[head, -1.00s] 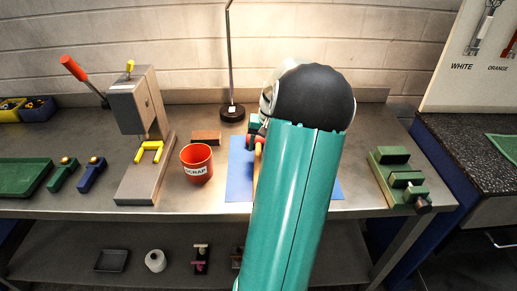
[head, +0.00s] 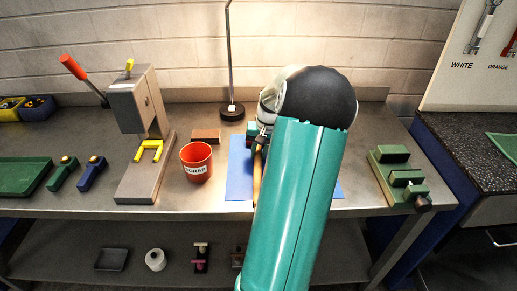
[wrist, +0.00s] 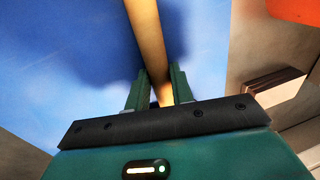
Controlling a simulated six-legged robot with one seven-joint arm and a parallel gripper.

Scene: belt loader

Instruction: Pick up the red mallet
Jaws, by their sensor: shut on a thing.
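The mallet's wooden handle (head: 258,178) shows in the head view to the left of my arm, over the blue mat (head: 238,178). In the wrist view the pale wooden handle (wrist: 146,35) runs from the top edge down between the two green fingers of my gripper (wrist: 159,80). My gripper (head: 260,142) is shut on the handle. The mallet's red head cannot be made out; my arm and wrist hide part of this area. How high the mallet is above the mat is hard to tell.
A red scrap cup (head: 196,163) and a brown block (head: 206,136) stand left of the mat. A lamp base (head: 232,112) is behind. A grey press (head: 143,135) stands further left, and a green stepped fixture (head: 398,176) to the right.

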